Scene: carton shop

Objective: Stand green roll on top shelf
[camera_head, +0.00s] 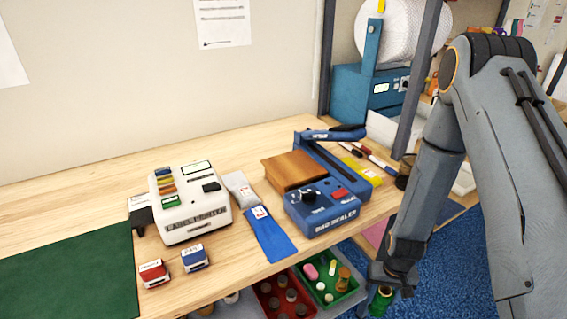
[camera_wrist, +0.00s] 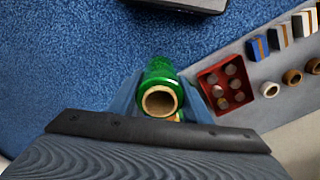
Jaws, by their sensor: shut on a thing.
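The green roll (camera_wrist: 159,72) is held between the fingers of my gripper (camera_wrist: 160,100) in the wrist view, its open brown core end facing the camera. In the head view the green roll (camera_head: 381,300) shows at the bottom, below my gripper (camera_head: 392,278), beside the workbench's front edge and above the blue floor. My gripper is shut on it. No top shelf can be clearly made out in either view.
The workbench (camera_head: 90,180) carries a label printer (camera_head: 190,203), a blue bag sealer (camera_head: 325,200) and stamps (camera_head: 195,258). Red (camera_head: 285,296) and green (camera_head: 330,285) bins sit below its edge. A metal post (camera_head: 415,80) rises at the back right. Blue floor (camera_wrist: 60,60) is open.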

